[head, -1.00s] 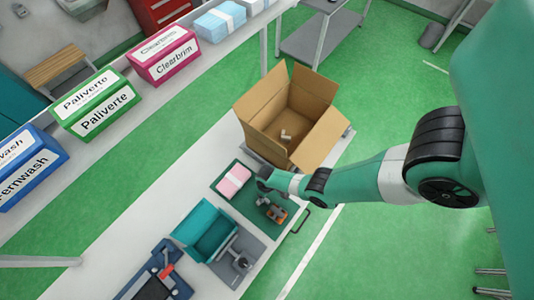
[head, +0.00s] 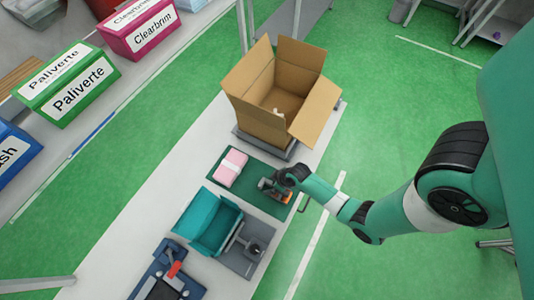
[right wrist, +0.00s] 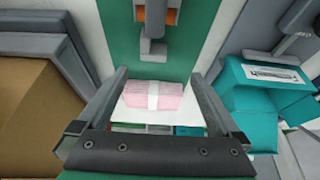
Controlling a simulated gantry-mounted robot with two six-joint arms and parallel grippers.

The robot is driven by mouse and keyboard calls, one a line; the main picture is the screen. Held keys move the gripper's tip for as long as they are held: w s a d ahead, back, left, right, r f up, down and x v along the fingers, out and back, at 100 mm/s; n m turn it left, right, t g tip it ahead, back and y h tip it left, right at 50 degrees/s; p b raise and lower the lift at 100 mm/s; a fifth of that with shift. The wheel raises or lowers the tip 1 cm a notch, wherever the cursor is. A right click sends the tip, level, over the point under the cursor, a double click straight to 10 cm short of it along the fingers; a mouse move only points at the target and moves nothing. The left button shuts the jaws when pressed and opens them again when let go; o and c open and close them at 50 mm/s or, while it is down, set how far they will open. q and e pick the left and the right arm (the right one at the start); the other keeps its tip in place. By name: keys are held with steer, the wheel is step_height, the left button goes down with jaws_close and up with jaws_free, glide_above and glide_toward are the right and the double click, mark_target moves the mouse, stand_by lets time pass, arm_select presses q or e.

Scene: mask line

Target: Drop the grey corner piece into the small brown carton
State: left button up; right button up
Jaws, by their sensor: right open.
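The brown carton (head: 262,130) stands open with its flaps up at the back of the bench; its wall also fills the left of the right wrist view (right wrist: 40,125). A small pale grey piece (head: 276,110) shows inside it, mostly hidden by the near flap; its shape is too small to make out, so I cannot tell if it is the grey corner piece. My right gripper (right wrist: 150,95) is open, with nothing held between its fingers. In the head view it is above the right side of the green mat, in front of the carton. My left gripper is not in view.
A pink banded pack (head: 230,168) and an orange-and-grey tool (head: 272,190) lie on the green mat (head: 252,200). A teal bin (head: 208,222) and a grey device (head: 252,248) stand nearer. Labelled boxes (head: 72,82) line the shelf at left.

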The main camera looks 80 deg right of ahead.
mark_target(263, 183)
steer(key=shift+s+d+f, duration=0.2)
steer(key=shift+d+f, duration=0.1)
steer(key=shift+d, duration=0.1)
steer(key=shift+w+d, duration=0.15)
steer(key=shift+d, duration=0.05)
steer(key=b+x, duration=0.5)
steer(key=shift+f, duration=0.3)
steer(key=b+x, duration=0.4)
steer(key=x, duration=0.1)
steer(key=shift+w+r, duration=0.15)
steer(key=shift+w, duration=0.1)
steer(key=shift+w+d+f+b, duration=0.1)
steer(key=shift+w+f+b, duration=0.2)
steer(key=shift+f, duration=0.15)
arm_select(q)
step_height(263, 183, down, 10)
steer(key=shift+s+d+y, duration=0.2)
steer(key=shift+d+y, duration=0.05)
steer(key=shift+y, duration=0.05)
